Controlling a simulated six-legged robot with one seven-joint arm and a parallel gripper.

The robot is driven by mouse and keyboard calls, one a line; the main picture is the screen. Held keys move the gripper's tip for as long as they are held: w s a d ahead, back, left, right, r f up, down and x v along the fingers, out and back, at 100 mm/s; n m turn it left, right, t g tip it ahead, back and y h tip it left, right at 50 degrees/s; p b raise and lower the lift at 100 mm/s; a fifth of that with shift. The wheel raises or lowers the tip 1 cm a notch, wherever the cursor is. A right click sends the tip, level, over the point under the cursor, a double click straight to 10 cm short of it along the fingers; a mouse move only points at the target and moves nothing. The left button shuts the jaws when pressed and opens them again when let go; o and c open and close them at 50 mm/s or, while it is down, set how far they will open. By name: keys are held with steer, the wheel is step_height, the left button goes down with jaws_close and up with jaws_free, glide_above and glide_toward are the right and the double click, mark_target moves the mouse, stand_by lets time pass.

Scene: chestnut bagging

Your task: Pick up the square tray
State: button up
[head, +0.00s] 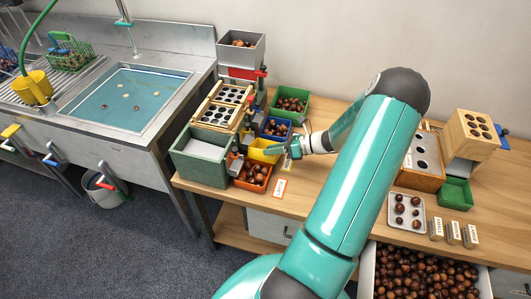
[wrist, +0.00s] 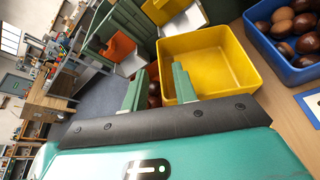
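A square-looking yellow open-top tray (head: 262,153) sits among the small bins on the wooden bench. It also shows in the wrist view (wrist: 215,45), where its inside looks empty. My gripper (head: 276,150) is at this tray. In the wrist view my gripper (wrist: 157,80) has its two green fingers apart, one outside the tray's near-left wall and one overlapping its inside. I cannot tell whether either finger touches the wall. A flat grey metal tray (head: 393,219) with several chestnuts lies on the bench at the right, away from my gripper.
A blue bin (head: 289,130) and an orange bin (head: 240,181) with chestnuts crowd the yellow tray. A green box (head: 181,158) stands at left. A green bin (head: 304,95) stands behind. A large chestnut crate (head: 367,265) is at front right. A sink (head: 130,98) is at far left.

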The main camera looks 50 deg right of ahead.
steer(key=x, duration=0.4)
jaws_close()
steer(key=shift+s+r, duration=0.2)
steer(key=shift+r, duration=0.2)
steer(key=r, duration=0.6)
steer(key=shift+s+d+r, duration=0.1)
steer(key=shift+s+d, duration=0.15)
steer(key=shift+s, duration=0.15)
steer(key=s+d, duration=0.4)
steer(key=s, duration=0.4)
steer(key=s+d, duration=0.4)
steer(key=s, duration=0.4)
steer(key=shift+s+d, duration=0.3)
steer(key=shift+s, duration=0.05)
